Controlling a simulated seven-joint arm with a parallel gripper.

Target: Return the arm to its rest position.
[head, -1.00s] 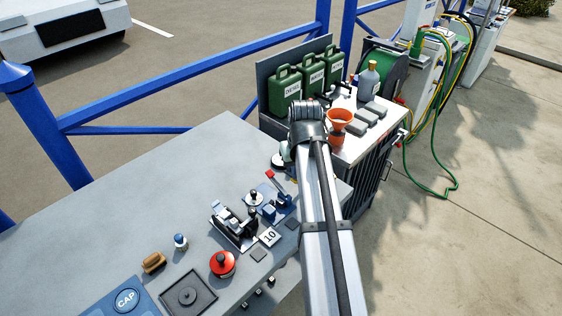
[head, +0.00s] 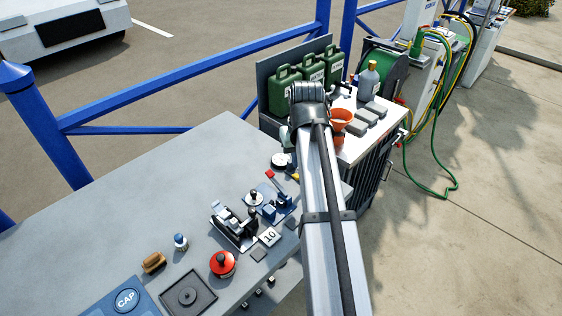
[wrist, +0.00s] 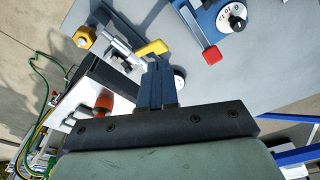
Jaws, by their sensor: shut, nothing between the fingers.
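My gripper (wrist: 158,86) shows in the wrist view as two dark blue fingers closed together, with nothing between them. It is above the grey bench (wrist: 270,65), near a yellow-handled metal fitting (wrist: 130,48); the exact height is unclear. In the head view my arm reaches from the bottom edge up to its bend near the green cans, and the arm hides the fingers.
On the bench (head: 110,210) are a red-handled blue device (head: 275,195), a black-and-metal fixture (head: 233,226), a red round cap (head: 222,264) and a brush (head: 153,262). A cart holds green cans (head: 285,88) and an orange funnel (head: 341,120). A blue railing (head: 190,90) runs behind. The bench's left side is clear.

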